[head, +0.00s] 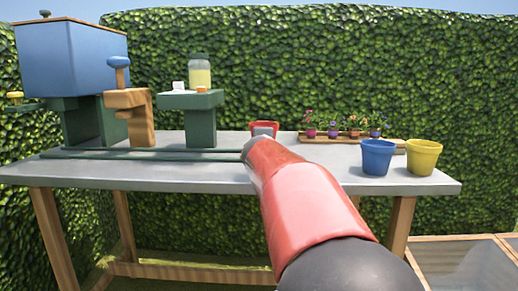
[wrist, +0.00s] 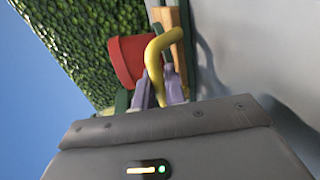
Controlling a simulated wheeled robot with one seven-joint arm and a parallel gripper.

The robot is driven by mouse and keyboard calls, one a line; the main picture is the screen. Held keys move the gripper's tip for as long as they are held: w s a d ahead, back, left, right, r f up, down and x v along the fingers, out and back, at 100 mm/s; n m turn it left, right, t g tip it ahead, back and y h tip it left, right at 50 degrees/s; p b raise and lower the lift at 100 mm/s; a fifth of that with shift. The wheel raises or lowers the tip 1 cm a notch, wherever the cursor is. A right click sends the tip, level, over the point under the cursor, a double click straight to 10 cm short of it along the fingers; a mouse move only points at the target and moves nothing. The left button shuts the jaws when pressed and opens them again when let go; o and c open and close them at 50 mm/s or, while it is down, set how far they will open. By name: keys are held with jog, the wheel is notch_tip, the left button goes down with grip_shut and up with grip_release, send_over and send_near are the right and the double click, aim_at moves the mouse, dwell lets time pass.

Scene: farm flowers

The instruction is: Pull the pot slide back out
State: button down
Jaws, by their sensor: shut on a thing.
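A red pot (head: 263,129) stands on the table near the right end of a long green rail (head: 150,154); its lower part is hidden behind my red arm. In the wrist view the red pot (wrist: 128,60) shows just beyond a curved yellow handle (wrist: 155,58). My gripper (wrist: 160,92) has its grey-purple fingers around the lower part of this handle and is shut on it. The handle seems to belong to the pot slide, but the slide itself is mostly hidden. In the head view my arm covers the gripper and handle.
Left along the rail stand a blue hopper (head: 70,55), a wooden stand (head: 133,115) with a blue knob, and a green stand (head: 190,120) bearing a jar (head: 200,70). At right are a flower tray (head: 320,139), a blue pot (head: 377,158) and a yellow pot (head: 422,158).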

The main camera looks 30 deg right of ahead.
jog(key=shift+s+d+f, duration=0.1)
jog(key=shift+s+d, duration=0.05)
jog(key=shift+d, duration=0.05)
jog(key=c, duration=1.5)
grip_release()
jog(key=shift+c, duration=0.2)
jog(key=shift+s, duration=0.1)
jog(key=v, duration=0.7)
jog(key=shift+s+a+b, duration=0.25)
jog(key=shift+b, duration=0.15)
